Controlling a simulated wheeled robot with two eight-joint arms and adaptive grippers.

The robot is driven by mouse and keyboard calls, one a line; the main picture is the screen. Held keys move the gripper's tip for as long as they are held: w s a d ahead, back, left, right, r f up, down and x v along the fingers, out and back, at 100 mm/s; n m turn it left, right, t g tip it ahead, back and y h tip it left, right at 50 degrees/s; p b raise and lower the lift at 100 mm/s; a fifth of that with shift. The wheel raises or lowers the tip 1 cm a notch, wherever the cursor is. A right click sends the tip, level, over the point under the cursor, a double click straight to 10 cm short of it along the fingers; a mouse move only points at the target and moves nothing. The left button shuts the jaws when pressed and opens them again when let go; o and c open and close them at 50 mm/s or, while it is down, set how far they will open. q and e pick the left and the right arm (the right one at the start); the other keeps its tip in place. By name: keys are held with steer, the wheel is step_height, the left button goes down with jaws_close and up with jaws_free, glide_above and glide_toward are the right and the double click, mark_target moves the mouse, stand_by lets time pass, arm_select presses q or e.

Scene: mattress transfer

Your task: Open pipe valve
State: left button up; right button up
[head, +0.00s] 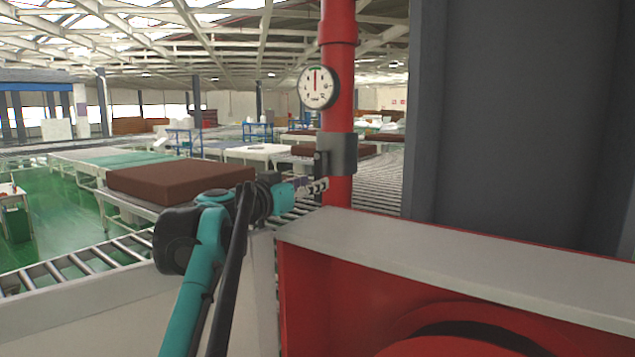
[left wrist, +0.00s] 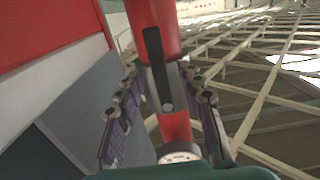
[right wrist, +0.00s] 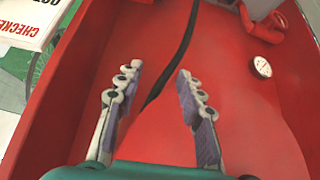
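A vertical red pipe (head: 338,100) carries a grey valve collar (head: 342,154) with a dark lever handle (head: 319,165) on its left side. A round white gauge (head: 317,87) sits higher on the pipe. My left gripper (head: 314,186) is at the valve, just below the lever. In the left wrist view the open fingers of my left gripper (left wrist: 160,85) stand on either side of the valve, with the dark lever (left wrist: 157,68) between them. Whether a finger touches it I cannot tell. My right gripper (right wrist: 158,88) is open and empty, over a red surface.
A red cabinet with a pale top edge (head: 450,250) fills the lower right. A dark grey column (head: 520,110) stands behind it. A roller conveyor (head: 75,260) and a brown mattress (head: 180,180) lie to the left. The right wrist view shows another gauge (right wrist: 262,67) and a sign (right wrist: 30,22).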

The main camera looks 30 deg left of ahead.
arm_select(q)
steer(key=s, duration=0.8)
steer(key=shift+s+a, duration=0.2)
steer(key=shift+a, duration=0.05)
